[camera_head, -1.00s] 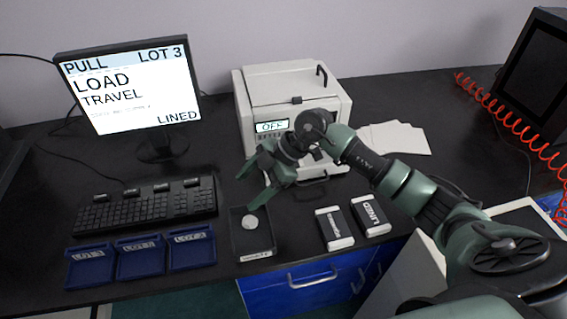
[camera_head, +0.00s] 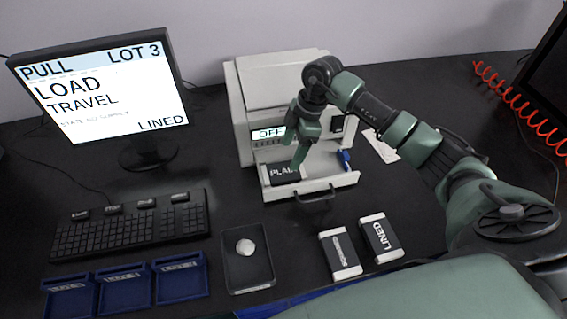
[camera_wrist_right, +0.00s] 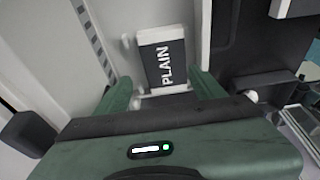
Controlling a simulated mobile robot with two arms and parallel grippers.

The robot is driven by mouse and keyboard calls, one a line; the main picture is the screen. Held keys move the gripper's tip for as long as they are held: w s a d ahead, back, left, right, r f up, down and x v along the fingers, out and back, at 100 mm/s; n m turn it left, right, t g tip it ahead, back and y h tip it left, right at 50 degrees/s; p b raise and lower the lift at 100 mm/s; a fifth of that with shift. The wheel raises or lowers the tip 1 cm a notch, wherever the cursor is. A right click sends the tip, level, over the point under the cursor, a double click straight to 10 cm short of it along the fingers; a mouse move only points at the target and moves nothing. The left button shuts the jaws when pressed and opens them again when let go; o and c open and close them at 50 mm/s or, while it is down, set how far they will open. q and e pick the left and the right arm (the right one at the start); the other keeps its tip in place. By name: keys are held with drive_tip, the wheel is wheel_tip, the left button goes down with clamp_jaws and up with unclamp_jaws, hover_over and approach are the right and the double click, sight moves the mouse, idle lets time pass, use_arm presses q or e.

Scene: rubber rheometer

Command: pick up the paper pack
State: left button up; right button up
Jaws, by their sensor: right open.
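A dark paper pack labelled PLAIN (camera_head: 283,173) lies in the open drawer of the white machine. It also shows in the right wrist view (camera_wrist_right: 165,64), label up, with a white end. My right gripper (camera_head: 303,155) is open and points down over the drawer, partly in front of the pack. In the right wrist view its two fingers (camera_wrist_right: 163,88) stand on either side of the pack's near end, with nothing held. Two more packs, one labelled LINED (camera_head: 381,238) and one beside it (camera_head: 340,254), lie on the bench. My left gripper is not in view.
The white machine (camera_head: 236,100) rises behind the drawer (camera_head: 330,185), whose handle faces front. A blue item (camera_head: 345,160) sits at the drawer's right. A black tray (camera_head: 262,268) with a round pale object, blue trays (camera_head: 123,290), keyboard (camera_head: 130,228) and monitor (camera_head: 95,95) stand left.

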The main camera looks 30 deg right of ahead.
sight(284, 171)
drive_tip(key=shift+s+a+f+p, duration=0.25)
drive_tip(key=shift+a+f, duration=0.1)
drive_tip(key=shift+f, duration=0.25)
drive_tip(key=shift+s+a+f+p, duration=0.1)
drive_tip(key=shift+a+f+p, duration=0.2)
drive_tip(key=shift+f, duration=0.25)
drive_tip(key=p+x, duration=0.1)
drive_tip(key=x, duration=0.3)
drive_tip(key=shift+d, duration=0.1)
drive_tip(key=shift+w+f, duration=0.1)
drive_tip(key=shift+f, duration=0.15)
drive_tip(key=c, duration=1.2)
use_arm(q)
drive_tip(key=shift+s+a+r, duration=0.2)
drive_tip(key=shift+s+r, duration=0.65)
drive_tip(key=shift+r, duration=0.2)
use_arm(e)
drive_tip(key=shift+o, duration=0.2)
